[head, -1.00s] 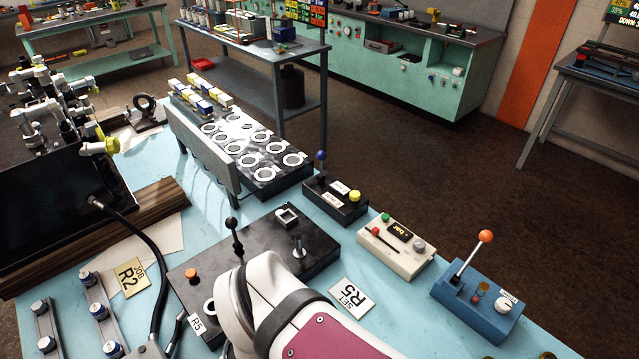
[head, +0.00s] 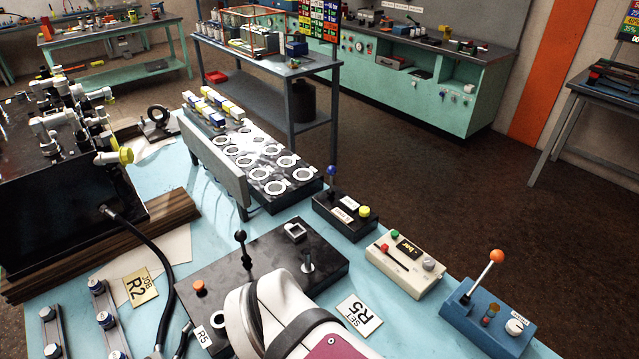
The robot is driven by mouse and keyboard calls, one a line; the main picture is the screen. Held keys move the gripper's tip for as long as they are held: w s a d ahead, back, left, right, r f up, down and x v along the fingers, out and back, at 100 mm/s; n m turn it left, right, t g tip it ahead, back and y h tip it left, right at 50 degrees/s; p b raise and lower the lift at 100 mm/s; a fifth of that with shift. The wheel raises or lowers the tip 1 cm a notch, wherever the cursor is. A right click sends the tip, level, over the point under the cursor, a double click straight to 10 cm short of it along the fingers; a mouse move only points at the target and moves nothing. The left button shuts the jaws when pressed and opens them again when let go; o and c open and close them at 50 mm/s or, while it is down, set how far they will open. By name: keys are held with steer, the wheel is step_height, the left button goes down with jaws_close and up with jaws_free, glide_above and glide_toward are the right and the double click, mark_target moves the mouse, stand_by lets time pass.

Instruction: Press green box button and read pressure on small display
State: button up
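The cream box (head: 400,275) sits on the light blue table right of centre. Any pressure figure on the display is too small to read. I cannot tell whether the green button is pressed. My white and maroon arm link shows at the bottom centre, left of the cream box and apart from it. My gripper's fingers are not visible.
A black box with a yellow button (head: 365,211) stands behind-left of the cream box. A blue box with an orange-knobbed lever (head: 490,315) stands at its right. A dark block (head: 260,262) with upright levers is left.

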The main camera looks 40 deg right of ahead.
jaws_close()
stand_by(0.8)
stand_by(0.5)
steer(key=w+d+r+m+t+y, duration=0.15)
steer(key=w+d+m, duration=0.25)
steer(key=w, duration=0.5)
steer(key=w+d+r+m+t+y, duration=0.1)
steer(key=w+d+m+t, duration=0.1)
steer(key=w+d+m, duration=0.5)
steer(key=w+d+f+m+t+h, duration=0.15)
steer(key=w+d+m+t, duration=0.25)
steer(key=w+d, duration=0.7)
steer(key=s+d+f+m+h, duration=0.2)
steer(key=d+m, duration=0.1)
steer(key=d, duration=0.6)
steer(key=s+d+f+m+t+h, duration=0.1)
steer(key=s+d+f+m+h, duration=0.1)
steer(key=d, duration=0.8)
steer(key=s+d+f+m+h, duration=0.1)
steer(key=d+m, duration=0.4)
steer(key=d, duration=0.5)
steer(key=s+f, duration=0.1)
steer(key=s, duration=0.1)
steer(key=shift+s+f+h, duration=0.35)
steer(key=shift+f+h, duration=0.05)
